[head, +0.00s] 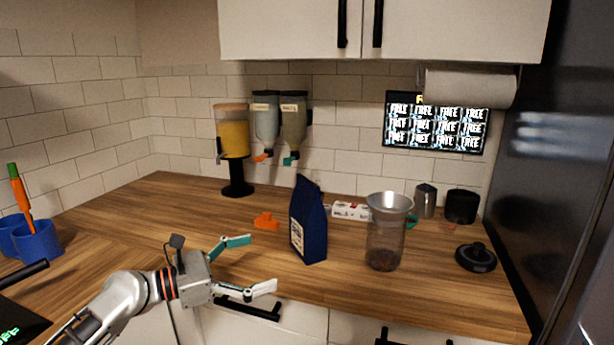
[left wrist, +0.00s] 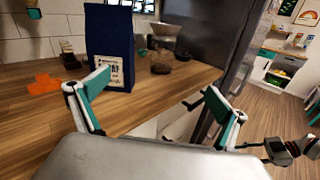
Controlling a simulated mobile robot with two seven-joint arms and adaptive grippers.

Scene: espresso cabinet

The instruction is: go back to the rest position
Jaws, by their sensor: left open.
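My left gripper (head: 262,264) is open and empty over the front edge of the wooden counter. Its two teal-padded fingers point right in the head view, toward a dark blue coffee bag (head: 308,222), and stay apart from it. In the left wrist view the spread fingers (left wrist: 157,90) hold nothing, and the bag (left wrist: 110,48) stands upright beyond the left finger. A part that looks like my right arm shows at the lower right of the left wrist view; its jaws are not clear. The head view does not show my right gripper.
A clear container with a metal funnel (head: 390,205) on top stands right of the bag. An orange piece (head: 267,221) lies behind the gripper. A black round lid (head: 475,257) is at right, blue cups (head: 40,240) at left. Drawer handles stick out below the counter.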

